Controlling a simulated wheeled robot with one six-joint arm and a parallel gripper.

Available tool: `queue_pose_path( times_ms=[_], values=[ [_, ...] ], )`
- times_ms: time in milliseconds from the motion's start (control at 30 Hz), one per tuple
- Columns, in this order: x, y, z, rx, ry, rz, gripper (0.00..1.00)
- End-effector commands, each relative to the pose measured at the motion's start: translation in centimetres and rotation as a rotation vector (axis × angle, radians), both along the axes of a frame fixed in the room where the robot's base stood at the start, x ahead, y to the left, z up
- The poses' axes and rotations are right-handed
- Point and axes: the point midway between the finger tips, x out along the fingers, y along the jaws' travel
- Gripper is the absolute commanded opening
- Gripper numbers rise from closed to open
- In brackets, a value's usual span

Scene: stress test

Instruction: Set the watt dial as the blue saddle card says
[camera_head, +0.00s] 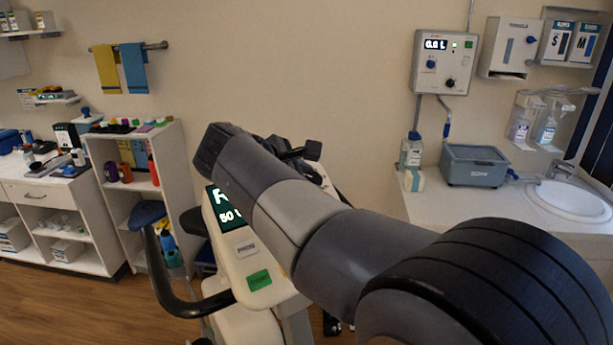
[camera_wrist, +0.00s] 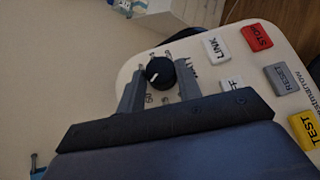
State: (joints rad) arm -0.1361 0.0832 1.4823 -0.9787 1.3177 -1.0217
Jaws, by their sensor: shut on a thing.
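In the wrist view, the watt dial (camera_wrist: 160,73) is a round black knob with a white pointer mark on its left side. It sits on a cream panel with small printed marks around it, too small to read surely. My gripper (camera_wrist: 160,82) has one grey finger on each side of the knob and is shut on it. In the head view, my arm hides the dial and gripper. A dark display (camera_head: 228,208) on the exercise machine shows a partly covered line and "50". I cannot make out a blue saddle card.
Beside the dial are a white LINK key (camera_wrist: 216,45), a red STOP key (camera_wrist: 257,38), a grey RESET key (camera_wrist: 282,78) and a yellow TEST key (camera_wrist: 305,130). A black handlebar (camera_head: 165,285) stands left of the machine. A sink counter (camera_head: 500,215) is at right.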

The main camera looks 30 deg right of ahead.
Motion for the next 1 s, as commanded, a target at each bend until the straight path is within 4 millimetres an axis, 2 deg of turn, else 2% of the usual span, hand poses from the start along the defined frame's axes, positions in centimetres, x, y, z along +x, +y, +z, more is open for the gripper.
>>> queue_pose_path(
  times_ms=[167,200,433,767,1000],
  values=[
    [0.0,0.0,-0.1,0.0,0.001,0.0,0.1],
    [0.0,0.0,-0.1,0.0,0.001,0.0,0.35],
    [0.0,0.0,-0.1,0.0,0.001,0.001,0.54],
    [-0.1,0.3,0.1,0.0,-0.001,0.001,0.55],
    [-1.3,3.1,1.9,0.0,-0.002,0.005,0.55]
  ],
)
